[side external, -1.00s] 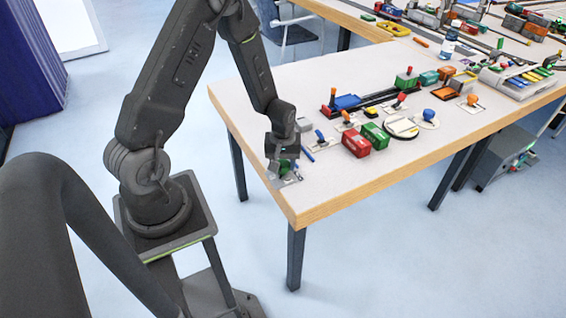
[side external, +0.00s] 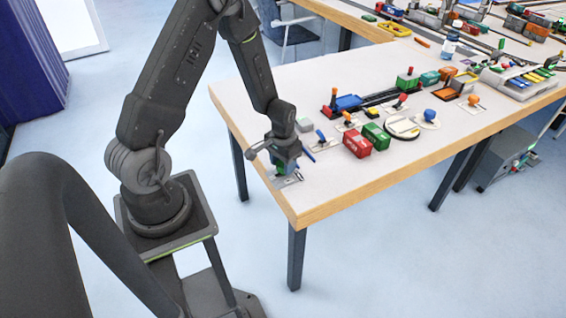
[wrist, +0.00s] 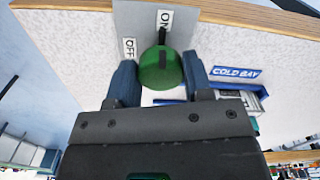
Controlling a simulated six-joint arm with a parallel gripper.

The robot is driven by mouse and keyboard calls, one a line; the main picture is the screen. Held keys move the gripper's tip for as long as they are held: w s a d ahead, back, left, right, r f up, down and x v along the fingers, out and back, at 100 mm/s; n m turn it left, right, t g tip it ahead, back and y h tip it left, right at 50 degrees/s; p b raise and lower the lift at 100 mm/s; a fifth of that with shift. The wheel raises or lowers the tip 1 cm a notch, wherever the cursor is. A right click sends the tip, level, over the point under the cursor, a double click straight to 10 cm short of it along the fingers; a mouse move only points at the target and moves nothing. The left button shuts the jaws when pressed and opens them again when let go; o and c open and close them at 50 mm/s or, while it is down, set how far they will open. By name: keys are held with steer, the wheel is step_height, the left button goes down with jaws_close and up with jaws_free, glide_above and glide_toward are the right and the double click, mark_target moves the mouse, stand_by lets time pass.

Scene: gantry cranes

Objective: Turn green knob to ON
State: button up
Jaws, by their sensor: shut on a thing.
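The green knob (wrist: 160,72) sits on a grey plate (wrist: 140,16) near the table's corner. It is between the two blue-grey fingers of my gripper (wrist: 159,66), which is shut on it. The knob's dark pointer mark (wrist: 162,36) points toward the ON label (wrist: 165,18). The OFF label (wrist: 129,48) lies to the left of the mark. In the side external view, my gripper (side external: 283,166) reaches down onto the plate (side external: 290,180), and the knob (side external: 280,169) is mostly hidden by the fingers.
A COLD BAY sign (wrist: 236,73) and a blue pen-like bar (side external: 308,155) lie close to the plate. Red (side external: 357,142) and green containers (side external: 376,136) and several small knobs stand farther right. The table's wooden front edge (side external: 400,172) is near.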

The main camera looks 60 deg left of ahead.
steer(key=shift+m, duration=0.3)
steer(key=o, duration=0.9)
steer(key=shift+r, duration=0.1)
steer(key=shift+r, duration=6.85)
steer(key=s+d+r+m+t, duration=0.1)
steer(key=s+d+r+t, duration=0.1)
steer(key=s+d+r, duration=0.2)
steer(key=s+d+r+m+t, duration=0.1)
steer(key=s+d+r, duration=0.4)
steer(key=d+r, duration=0.1)
steer(key=s+d+r+t, duration=0.2)
steer(key=s+d+r, duration=0.2)
steer(key=r, duration=0.3)
steer(key=shift+s+d+r+m+t, duration=0.2)
steer(key=shift+d+m+t, duration=0.1)
steer(key=shift+d+m, duration=0.1)
